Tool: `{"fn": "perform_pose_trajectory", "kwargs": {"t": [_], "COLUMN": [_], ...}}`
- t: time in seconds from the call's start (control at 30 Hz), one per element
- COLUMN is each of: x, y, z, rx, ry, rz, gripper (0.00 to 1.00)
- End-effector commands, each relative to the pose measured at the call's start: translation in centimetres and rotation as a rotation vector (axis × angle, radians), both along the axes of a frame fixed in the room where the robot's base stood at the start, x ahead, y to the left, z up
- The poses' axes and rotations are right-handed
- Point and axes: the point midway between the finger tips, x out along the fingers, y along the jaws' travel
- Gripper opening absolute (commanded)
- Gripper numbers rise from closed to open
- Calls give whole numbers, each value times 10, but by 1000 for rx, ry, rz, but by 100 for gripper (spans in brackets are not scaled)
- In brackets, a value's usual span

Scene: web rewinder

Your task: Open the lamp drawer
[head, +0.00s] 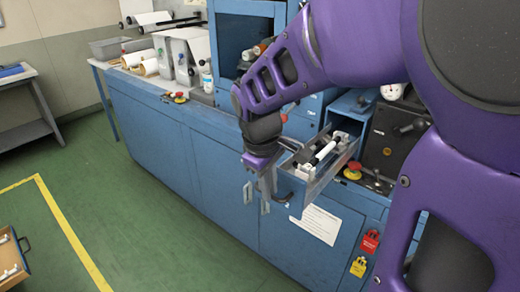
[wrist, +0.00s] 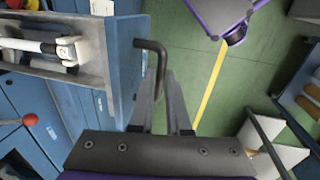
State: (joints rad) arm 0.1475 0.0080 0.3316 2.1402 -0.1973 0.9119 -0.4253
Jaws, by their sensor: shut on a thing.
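The lamp drawer (head: 331,175) stands pulled out of the blue cabinet, with white lamp-like tubes (head: 327,149) lying inside. In the wrist view, the drawer's blue front (wrist: 126,60) is at upper left, with a dark bent handle (wrist: 152,48) on it. My gripper (head: 268,184) is at the drawer's front in the head view. In the wrist view, my gripper (wrist: 165,95) has its grey fingers at the handle and is shut on it. The exact contact is partly hidden by the fingers.
The blue cabinet (head: 170,145) runs left of the drawer. Red (head: 370,242) and yellow (head: 358,266) padlocks hang below it. A red stop button (head: 353,170) is beside it. A wooden case (head: 12,262) lies at lower left. The green floor (head: 150,220) in front is clear.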

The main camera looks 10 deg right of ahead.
Motion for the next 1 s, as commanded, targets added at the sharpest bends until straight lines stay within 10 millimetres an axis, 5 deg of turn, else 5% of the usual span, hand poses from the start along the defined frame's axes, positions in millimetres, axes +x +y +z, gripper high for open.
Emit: {"fn": "perform_pose_trajectory", "kwargs": {"t": [0.47,0.5,0.63,1.0], "x": [-3,-3,-3,-2], "y": [5,5,4,4], "z": [0,0,0,4], "rx": [1,1,1,1], "ry": [-1,-1,-1,-1], "rz": [1,1,1,1], "gripper": [0,20,44,45]}}
